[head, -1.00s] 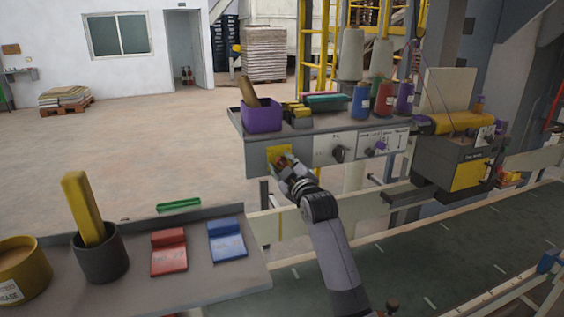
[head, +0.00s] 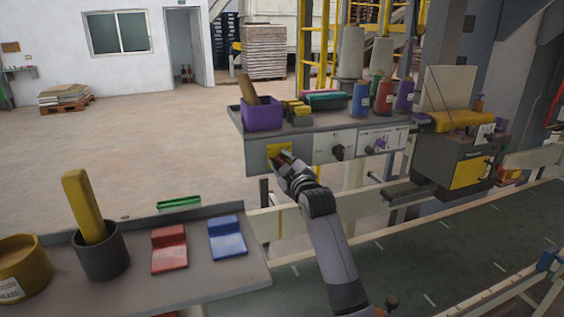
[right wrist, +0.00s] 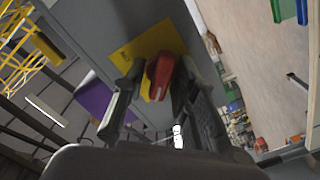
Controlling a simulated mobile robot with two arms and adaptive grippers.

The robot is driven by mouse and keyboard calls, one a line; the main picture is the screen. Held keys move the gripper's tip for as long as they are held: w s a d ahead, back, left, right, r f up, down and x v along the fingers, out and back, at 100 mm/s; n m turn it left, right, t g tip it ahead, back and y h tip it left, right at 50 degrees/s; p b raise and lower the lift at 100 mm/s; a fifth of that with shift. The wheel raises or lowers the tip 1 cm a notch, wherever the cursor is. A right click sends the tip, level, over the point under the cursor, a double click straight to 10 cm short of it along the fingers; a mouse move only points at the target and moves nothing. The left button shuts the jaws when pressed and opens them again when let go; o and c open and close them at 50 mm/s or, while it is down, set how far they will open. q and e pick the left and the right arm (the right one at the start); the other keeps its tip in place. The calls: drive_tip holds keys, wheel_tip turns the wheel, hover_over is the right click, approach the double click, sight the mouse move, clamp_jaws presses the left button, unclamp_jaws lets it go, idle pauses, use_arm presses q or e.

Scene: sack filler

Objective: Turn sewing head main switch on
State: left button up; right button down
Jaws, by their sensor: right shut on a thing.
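The main switch is a red knob (right wrist: 160,74) on a yellow plate (right wrist: 150,48) in the right wrist view. In the head view the yellow plate (head: 279,152) sits at the left end of the grey panel (head: 311,148) under the shelf. My right gripper (right wrist: 155,88) has its fingers on both sides of the red knob and is shut on it. In the head view the right gripper (head: 284,163) covers most of the knob. My left gripper is not in view.
The shelf above holds a purple bin (head: 262,115) and several thread spools. Other knobs, one black (head: 338,152) and one purple (head: 380,144), are farther right on the panel. A grey tray (head: 200,277) with red and blue pieces lies at lower left; a conveyor runs at right.

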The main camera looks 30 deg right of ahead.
drive_tip(key=m+p, duration=0.3)
drive_tip(key=shift+r+m, duration=0.15)
drive_tip(key=shift+m, duration=0.25)
drive_tip(key=m+p, duration=0.2)
drive_tip(key=m, duration=0.2)
drive_tip(key=shift+d+m+p, duration=0.1)
drive_tip(key=shift+m+p, duration=0.2)
drive_tip(key=m+p, duration=0.2)
drive_tip(key=m, duration=0.3)
drive_tip(key=shift+s+d+p, duration=0.1)
drive_tip(key=shift+d+p, duration=0.05)
drive_tip(key=shift+p, duration=0.2)
drive_tip(key=shift+m+p, duration=0.8)
drive_tip(key=shift+m, duration=1.3)
drive_tip(key=shift+f+m, duration=0.2)
drive_tip(key=shift+m, duration=0.1)
drive_tip(key=c, duration=1.6)
unclamp_jaws()
drive_tip(key=shift+d, duration=0.1)
